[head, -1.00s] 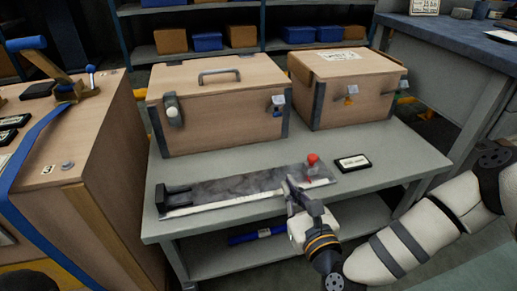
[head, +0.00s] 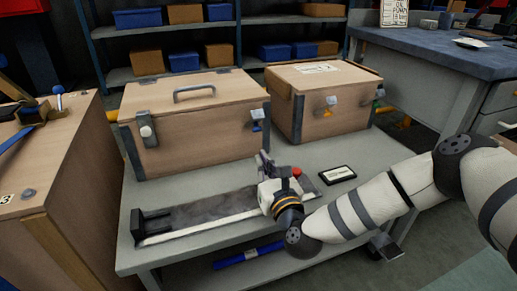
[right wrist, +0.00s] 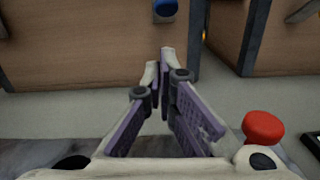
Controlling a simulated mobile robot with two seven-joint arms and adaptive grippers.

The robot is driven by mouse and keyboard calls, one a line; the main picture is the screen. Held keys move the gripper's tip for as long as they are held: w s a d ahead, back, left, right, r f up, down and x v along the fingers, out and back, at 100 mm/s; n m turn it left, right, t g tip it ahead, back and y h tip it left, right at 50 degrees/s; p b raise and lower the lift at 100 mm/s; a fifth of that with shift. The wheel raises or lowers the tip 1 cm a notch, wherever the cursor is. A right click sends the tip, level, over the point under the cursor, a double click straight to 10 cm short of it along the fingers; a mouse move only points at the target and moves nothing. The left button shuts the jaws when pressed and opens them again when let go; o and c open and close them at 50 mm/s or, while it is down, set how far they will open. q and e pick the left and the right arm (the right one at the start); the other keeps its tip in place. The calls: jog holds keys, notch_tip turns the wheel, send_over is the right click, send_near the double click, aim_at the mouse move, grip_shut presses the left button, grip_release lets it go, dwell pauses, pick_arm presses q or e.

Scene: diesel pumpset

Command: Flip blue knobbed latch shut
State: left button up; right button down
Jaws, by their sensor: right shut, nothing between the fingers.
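The blue knobbed latch (head: 258,115) is on the front right of the left wooden chest (head: 195,128), with a pale plate above its blue knob. The blue knob also shows at the top of the right wrist view (right wrist: 165,8); its exact position is too small to tell. My right gripper (head: 265,160) is shut and empty, in front of the chest and below the latch, apart from it. In the right wrist view its fingers (right wrist: 161,68) point at the chest front. My left gripper is not in view.
A red knob (right wrist: 263,127) on the long metal fixture (head: 190,216) stands right of my gripper. A second chest (head: 322,102) is to the right, a black label block (head: 338,174) on the grey table (head: 385,149). A wooden case with a blue-knobbed lever (head: 57,100) is at left.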

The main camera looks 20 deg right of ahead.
aim_at(255, 118)
jog(key=w+r, duration=0.3)
jog(key=shift+w+d, duration=0.1)
pick_arm(q)
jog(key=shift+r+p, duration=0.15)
jog(key=shift+p, duration=0.15)
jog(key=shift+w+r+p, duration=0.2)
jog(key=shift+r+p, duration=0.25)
jog(key=shift+p, duration=0.1)
pick_arm(e)
jog(key=shift+r+g, duration=0.3)
jog(key=shift+r, duration=0.05)
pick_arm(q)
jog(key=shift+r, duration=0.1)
